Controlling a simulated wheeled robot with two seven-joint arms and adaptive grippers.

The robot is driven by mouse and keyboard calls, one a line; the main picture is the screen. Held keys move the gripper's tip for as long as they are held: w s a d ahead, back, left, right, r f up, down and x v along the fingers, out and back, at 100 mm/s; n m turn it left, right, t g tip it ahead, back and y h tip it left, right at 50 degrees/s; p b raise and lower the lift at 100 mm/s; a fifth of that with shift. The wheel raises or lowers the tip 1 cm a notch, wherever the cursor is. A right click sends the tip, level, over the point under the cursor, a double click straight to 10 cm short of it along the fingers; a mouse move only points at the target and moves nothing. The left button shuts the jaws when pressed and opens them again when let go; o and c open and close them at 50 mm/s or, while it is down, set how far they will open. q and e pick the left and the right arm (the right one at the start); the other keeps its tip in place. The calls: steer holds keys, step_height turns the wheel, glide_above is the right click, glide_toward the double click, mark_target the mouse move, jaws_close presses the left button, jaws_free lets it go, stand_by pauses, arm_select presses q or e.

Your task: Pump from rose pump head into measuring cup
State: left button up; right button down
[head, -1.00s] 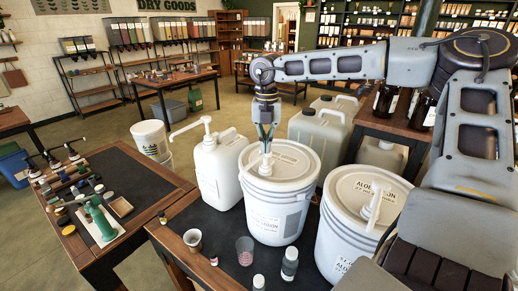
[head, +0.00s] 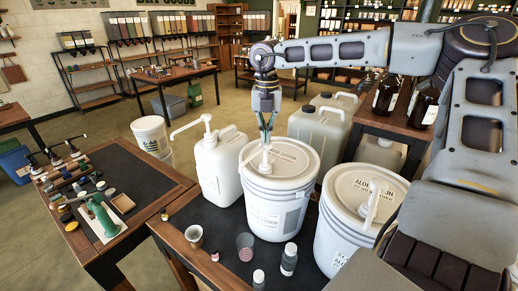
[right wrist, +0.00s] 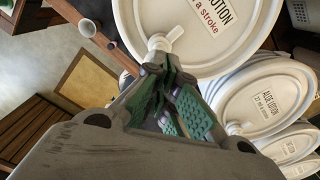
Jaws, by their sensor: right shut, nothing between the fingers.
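The middle white bucket (head: 275,205) has a lotion label; its first word is not readable. Its white pump head (head: 265,162) sits low over the lid, directly under my right gripper (head: 266,138). In the right wrist view, the pump's white spout (right wrist: 170,38) shows just beyond the fingertips of this gripper (right wrist: 172,85). The right gripper is shut with nothing between its fingers, pointing down; whether it touches the pump is unclear. A clear, pinkish measuring cup (head: 245,247) stands on the dark tabletop in front of the bucket. My left gripper is not in view.
An aloe lotion bucket (head: 350,235) with a tall pump stands at right. A white jug (head: 220,165) with a pump stands at left. A small beige cup (head: 194,236) and bottles (head: 289,259) stand near the measuring cup. A side table (head: 95,190) holds small items.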

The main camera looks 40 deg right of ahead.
mark_target(266, 147)
steer(key=shift+f, duration=0.15)
steer(key=shift+f+b, duration=0.55)
steer(key=shift+s+f+b, duration=0.1)
steer(key=shift+f+b, duration=1.5)
steer(key=shift+f, duration=0.45)
steer(key=shift+r, duration=0.15)
steer(key=shift+r+p, duration=1.45)
steer(key=shift+r, duration=1.2)
steer(key=shift+f, duration=0.3)
